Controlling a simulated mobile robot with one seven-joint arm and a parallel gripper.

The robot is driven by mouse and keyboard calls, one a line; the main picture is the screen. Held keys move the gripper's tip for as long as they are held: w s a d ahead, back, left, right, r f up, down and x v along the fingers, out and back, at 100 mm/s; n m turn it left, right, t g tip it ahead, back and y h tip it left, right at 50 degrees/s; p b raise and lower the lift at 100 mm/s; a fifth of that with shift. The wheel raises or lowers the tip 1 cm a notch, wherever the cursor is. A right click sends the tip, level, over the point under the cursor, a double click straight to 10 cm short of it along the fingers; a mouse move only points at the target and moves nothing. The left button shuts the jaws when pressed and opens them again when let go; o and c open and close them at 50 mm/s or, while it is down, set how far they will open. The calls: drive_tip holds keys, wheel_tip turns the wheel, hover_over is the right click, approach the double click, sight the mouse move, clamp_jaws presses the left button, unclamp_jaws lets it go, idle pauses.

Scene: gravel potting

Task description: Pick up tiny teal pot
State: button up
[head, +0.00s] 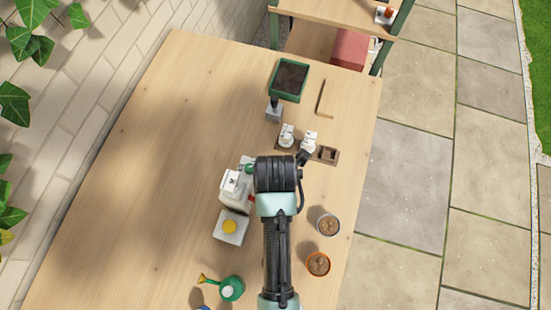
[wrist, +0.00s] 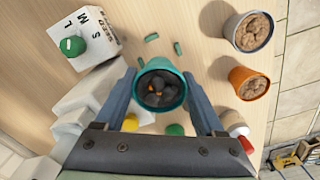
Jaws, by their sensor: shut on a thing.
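The tiny teal pot (wrist: 183,92) sits between the two fingers of my gripper (wrist: 160,84) in the wrist view. The fingers press on its left and right sides. The pot holds dark lumps with a few orange bits. Its rim faces the camera. I cannot tell whether its base touches the table. In the head view my arm covers the gripper's fingers, and I cannot make out the pot there.
A white box with S, M, L marks and a green knob (wrist: 73,46) stands left of the gripper. Small teal pieces (wrist: 152,37) lie beyond it. A grey pot (head: 327,225) and an orange pot (head: 318,264) stand right. A green watering can (head: 231,288) is at the front.

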wheel_tip(320, 180, up, 10)
drive_tip(key=p, duration=0.3)
drive_tip(key=m, duration=0.2)
drive_tip(key=w+m, duration=0.1)
drive_tip(key=m, duration=0.1)
drive_tip(key=w+m+p, duration=0.1)
drive_tip(key=m, duration=0.2)
drive_tip(key=shift+r, duration=0.3)
drive_tip(key=w+m, duration=0.1)
drive_tip(key=m, duration=0.5)
drive_tip(key=w+f+m, duration=0.1)
drive_tip(key=w+m, duration=0.1)
drive_tip(key=m, duration=0.5)
drive_tip(key=w+m, duration=0.2)
drive_tip(key=m, duration=0.5)
drive_tip(key=shift+w+a+f+b, duration=0.1)
drive_tip(key=shift+a+f+b, duration=0.05)
drive_tip(key=shift+f+b, duration=0.15)
drive_tip(key=shift+r, duration=0.1)
